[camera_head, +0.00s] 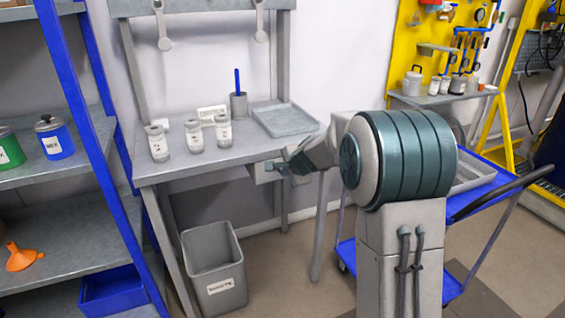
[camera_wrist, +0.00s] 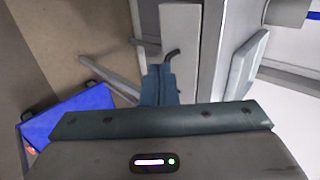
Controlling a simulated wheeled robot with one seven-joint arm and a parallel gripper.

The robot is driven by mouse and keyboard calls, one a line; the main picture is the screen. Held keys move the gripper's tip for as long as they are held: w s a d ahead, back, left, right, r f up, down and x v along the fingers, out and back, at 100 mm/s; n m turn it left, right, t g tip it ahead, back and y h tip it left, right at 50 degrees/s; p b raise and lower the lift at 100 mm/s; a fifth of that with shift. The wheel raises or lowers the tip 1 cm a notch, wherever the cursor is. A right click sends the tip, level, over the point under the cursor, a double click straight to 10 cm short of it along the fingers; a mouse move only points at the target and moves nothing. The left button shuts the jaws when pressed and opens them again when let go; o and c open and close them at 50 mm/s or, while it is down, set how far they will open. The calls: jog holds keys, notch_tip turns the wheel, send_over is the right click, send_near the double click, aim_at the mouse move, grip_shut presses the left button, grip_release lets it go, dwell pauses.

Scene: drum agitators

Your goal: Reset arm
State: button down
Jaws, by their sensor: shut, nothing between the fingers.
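My gripper (camera_head: 277,168) is at the front right of the grey workbench (camera_head: 180,172), near its front edge, with my arm folded behind it. In the wrist view the two dark fingers (camera_wrist: 160,84) are together with nothing between them. Whether the gripper touches the bench edge cannot be told.
Several lidded jars (camera_head: 195,135), a pen cup (camera_head: 238,105) and a grey tray (camera_head: 285,120) stand on the bench. A waste bin (camera_head: 214,268) is below. A blue cart (camera_head: 487,190) stands at right, a blue-framed shelf (camera_head: 75,90) at left. Some floor is clear.

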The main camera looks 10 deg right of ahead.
jog(key=s+a+r+n+g+p, duration=0.1)
jog(key=s+r+n+g+p, duration=0.25)
jog(key=s, duration=0.65)
jog(key=s+r+n+t+p, duration=0.1)
jog(key=s+r+n+p, duration=0.2)
jog(key=s+r+n, duration=0.35)
jog(key=s+d+r+n+g+h+p, duration=0.1)
jog(key=s+d+n+g+p, duration=0.1)
jog(key=s, duration=0.9)
jog(key=s+d+n+g+h+p, duration=0.1)
jog(key=s+d+n+p, duration=0.1)
jog(key=s, duration=0.9)
jog(key=shift+s+d+r+g+h, duration=0.35)
jog(key=shift+r+h, duration=0.05)
